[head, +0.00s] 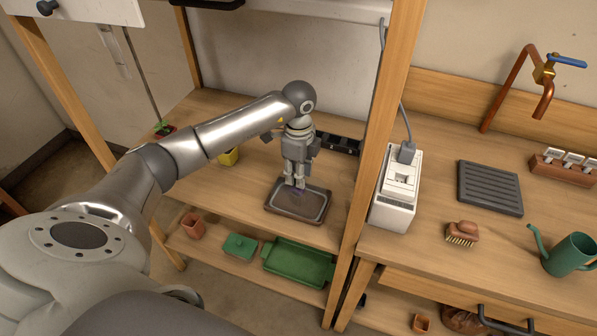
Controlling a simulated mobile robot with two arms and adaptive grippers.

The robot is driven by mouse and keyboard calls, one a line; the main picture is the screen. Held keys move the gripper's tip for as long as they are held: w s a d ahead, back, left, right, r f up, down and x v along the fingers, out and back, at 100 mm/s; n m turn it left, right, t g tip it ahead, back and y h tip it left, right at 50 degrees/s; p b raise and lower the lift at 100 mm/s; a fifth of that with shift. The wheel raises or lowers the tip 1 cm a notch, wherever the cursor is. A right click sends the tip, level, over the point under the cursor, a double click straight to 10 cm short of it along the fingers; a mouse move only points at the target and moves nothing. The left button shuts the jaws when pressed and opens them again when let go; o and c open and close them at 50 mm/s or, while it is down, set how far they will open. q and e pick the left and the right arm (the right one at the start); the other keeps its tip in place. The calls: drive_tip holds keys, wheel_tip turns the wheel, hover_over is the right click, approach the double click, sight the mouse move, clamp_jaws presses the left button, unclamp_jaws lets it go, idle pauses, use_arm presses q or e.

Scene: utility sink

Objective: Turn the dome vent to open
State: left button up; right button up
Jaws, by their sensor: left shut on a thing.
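A dark brown tray with a pale grey rim (283,213) sits on the wooden bench in the middle of the view. It seems to have a clear cover; its outline is hard to make out. My left gripper (297,186) points straight down over the middle of the tray. It is shut on a small purple piece, seemingly the dome vent (299,190), of which only a little shows between and beside the fingertips. The vent's turn angle cannot be told. My right gripper is not in view.
A wooden post (374,160) and a white power unit (397,190) stand right of the tray. A black divided tray (340,144) lies behind my gripper. A yellow pot (228,157) is left. A green tray (298,263) is on the lower shelf.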

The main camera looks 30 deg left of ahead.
use_arm(q)
drive_tip(key=shift+m, duration=0.5)
drive_tip(key=shift+m+b, duration=0.55)
drive_tip(key=shift+m, duration=0.35)
drive_tip(key=m+b, duration=0.2)
drive_tip(key=m, duration=0.4)
drive_tip(key=shift+f+b, duration=0.1)
drive_tip(key=shift+b, duration=0.2)
drive_tip(key=m+b, duration=0.1)
drive_tip(key=m, duration=0.3)
drive_tip(key=shift+m+b, duration=0.35)
drive_tip(key=shift+m, duration=0.05)
drive_tip(key=shift+m+b, duration=0.65)
drive_tip(key=shift+m, duration=1.25)
drive_tip(key=o, duration=1)
